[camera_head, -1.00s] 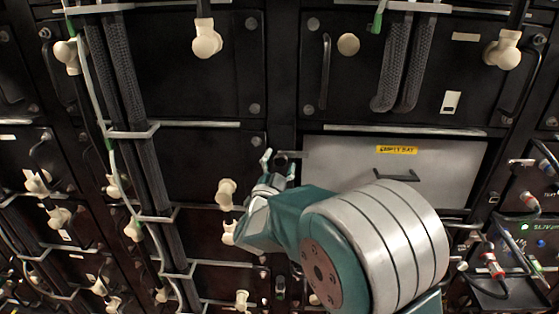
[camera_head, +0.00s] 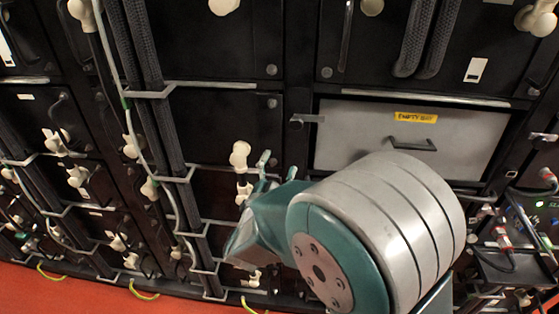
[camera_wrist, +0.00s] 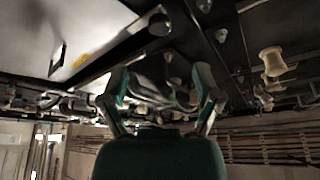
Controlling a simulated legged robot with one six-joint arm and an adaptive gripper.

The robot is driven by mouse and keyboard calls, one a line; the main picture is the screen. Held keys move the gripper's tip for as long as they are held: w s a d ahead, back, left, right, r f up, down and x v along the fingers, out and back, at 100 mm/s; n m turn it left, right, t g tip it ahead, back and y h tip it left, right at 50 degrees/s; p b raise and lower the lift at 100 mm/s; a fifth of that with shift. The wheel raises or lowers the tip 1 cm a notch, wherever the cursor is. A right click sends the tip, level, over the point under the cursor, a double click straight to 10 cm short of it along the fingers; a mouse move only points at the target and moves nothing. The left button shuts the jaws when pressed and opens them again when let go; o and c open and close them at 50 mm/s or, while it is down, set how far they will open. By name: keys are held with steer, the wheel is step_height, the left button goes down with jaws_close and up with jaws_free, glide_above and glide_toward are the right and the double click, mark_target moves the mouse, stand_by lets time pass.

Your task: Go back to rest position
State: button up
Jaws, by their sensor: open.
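My gripper (camera_head: 276,168) shows in the head view in front of the battery rack, left of and below the grey empty-bay panel (camera_head: 350,140) with its yellow label. My arm's large grey and teal joint fills the lower middle and hides part of the rack. In the wrist view my gripper (camera_wrist: 160,92) has its two teal fingers spread apart with nothing held between them. A cream terminal cap (camera_head: 239,155) lies close to the left of the fingers in the head view; I cannot tell the distance between them.
Black battery modules (camera_head: 215,130) with braided cables (camera_head: 165,120) and cream caps fill the rack. A panel with cables and a green light (camera_head: 535,215) stands at the right. The orange floor (camera_head: 60,290) shows at lower left.

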steer(key=s+d+r+n+g+y, duration=0.2)
steer(key=d+r+n+g+y, duration=0.2)
steer(key=d+n+g+y, duration=0.3)
steer(key=s+d+f+n+g, duration=0.1)
steer(key=s+d+g, duration=0.3)
steer(key=s, duration=0.6)
steer(key=s+d+f+n+g+h, duration=0.1)
steer(key=s+d+f+n+g, duration=0.1)
steer(key=s+d, duration=0.7)
steer(key=shift+s+f+g, duration=0.55)
steer(key=shift+s+g, duration=0.55)
steer(key=shift+s, duration=0.15)
steer(key=shift+d, duration=0.1)
